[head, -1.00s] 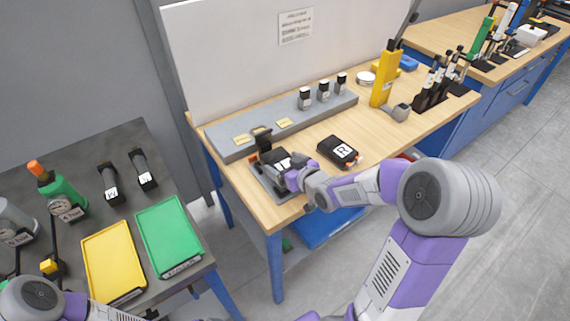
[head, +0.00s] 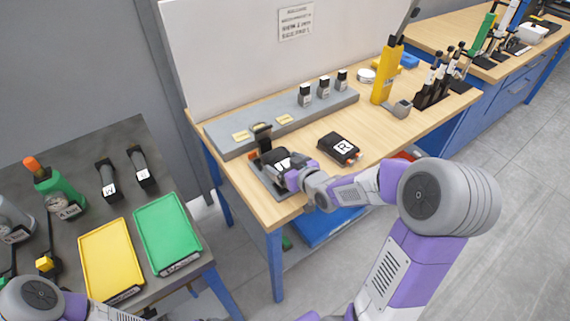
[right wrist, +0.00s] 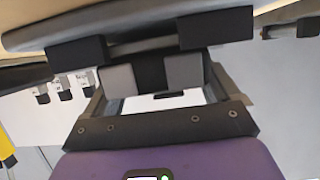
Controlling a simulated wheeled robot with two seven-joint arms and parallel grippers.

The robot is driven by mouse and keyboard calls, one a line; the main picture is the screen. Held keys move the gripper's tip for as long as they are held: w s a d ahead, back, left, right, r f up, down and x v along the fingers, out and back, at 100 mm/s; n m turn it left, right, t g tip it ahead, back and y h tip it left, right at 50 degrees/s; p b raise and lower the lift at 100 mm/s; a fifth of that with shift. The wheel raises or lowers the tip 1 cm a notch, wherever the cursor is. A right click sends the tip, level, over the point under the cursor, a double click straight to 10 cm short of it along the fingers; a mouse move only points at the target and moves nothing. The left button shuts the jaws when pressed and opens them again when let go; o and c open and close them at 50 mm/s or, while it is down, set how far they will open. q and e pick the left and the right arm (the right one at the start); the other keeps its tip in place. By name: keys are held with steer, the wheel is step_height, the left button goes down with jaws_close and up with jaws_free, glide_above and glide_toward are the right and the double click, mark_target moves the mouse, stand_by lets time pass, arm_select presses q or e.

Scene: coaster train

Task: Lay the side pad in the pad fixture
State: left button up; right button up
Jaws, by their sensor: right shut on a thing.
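The pad fixture (head: 258,182) is a grey plate with an upright dark clamp, near the left end of the wooden bench. My right gripper (head: 287,172) is over it, shut on a black side pad with a white label (head: 278,156). The pad is at the fixture, tilted in view; I cannot tell whether it rests on the plate. In the right wrist view the gripper (right wrist: 150,70) has its fingers against a dark part under a wide slab. A second black pad marked R (head: 340,148) lies on the bench to the right. My left gripper is out of view.
A grey ledge (head: 225,143) with several small dark-and-white blocks runs along the back of the bench. A yellow stand (head: 384,80) and a black tool rack (head: 435,92) stand farther right. A dark table at left holds yellow (head: 111,258) and green (head: 168,235) trays.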

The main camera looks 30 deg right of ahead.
steer(key=shift+f+b, duration=0.25)
steer(key=shift+b, duration=0.05)
steer(key=o, duration=1)
steer(key=shift+o, duration=0.2)
steer(key=shift+r+p, duration=3.2)
steer(key=shift+r, duration=0.8)
steer(key=shift+f, duration=0.1)
